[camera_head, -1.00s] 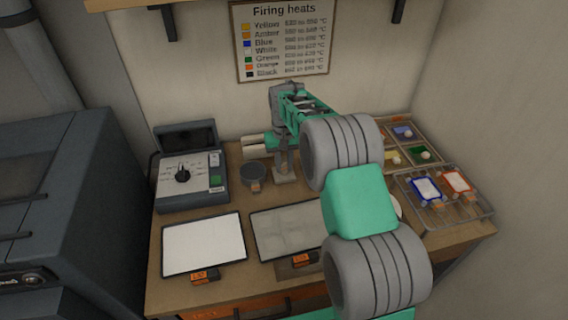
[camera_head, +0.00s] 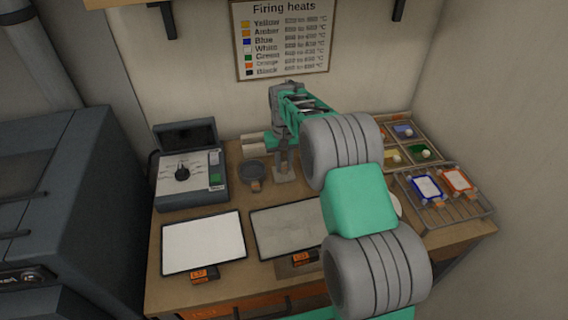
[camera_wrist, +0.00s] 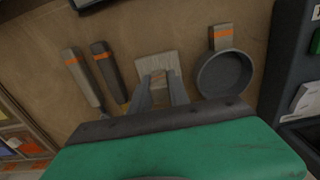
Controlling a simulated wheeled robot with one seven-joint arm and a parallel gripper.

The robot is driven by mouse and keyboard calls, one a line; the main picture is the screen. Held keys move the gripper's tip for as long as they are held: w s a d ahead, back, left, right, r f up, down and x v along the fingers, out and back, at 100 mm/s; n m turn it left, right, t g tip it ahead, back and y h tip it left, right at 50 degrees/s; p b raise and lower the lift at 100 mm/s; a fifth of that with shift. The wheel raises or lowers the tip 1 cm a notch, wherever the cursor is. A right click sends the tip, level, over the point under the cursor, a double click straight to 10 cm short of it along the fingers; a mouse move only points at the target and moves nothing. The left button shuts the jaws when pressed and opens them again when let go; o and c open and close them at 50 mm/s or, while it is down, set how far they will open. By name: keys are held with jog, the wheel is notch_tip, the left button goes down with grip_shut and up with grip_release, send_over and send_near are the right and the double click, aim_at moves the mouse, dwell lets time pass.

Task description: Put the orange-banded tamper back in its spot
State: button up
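My gripper (camera_wrist: 160,92) points down at the back of the bench, its two fingers apart. A pale square piece (camera_wrist: 157,66) lies at the fingertips; it also shows under the gripper in the head view (camera_head: 285,175). Left of the fingers in the wrist view lie two orange-banded handles, one light grey (camera_wrist: 77,70) and one dark (camera_wrist: 106,66). I cannot tell which thing is the tamper. My arm hides these handles in the head view.
A dark round pan (camera_wrist: 224,74) with an orange-banded tab sits beside the gripper. A control box (camera_head: 187,182) stands at the left. A white panel (camera_head: 203,242) and grey panel (camera_head: 283,232) lie in front. A wire rack (camera_head: 462,208) and compartment tray (camera_head: 398,120) are at the right.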

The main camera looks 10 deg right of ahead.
jog(key=o, duration=0.6)
jog(key=shift+c, duration=0.2)
jog(key=shift+r, duration=0.1)
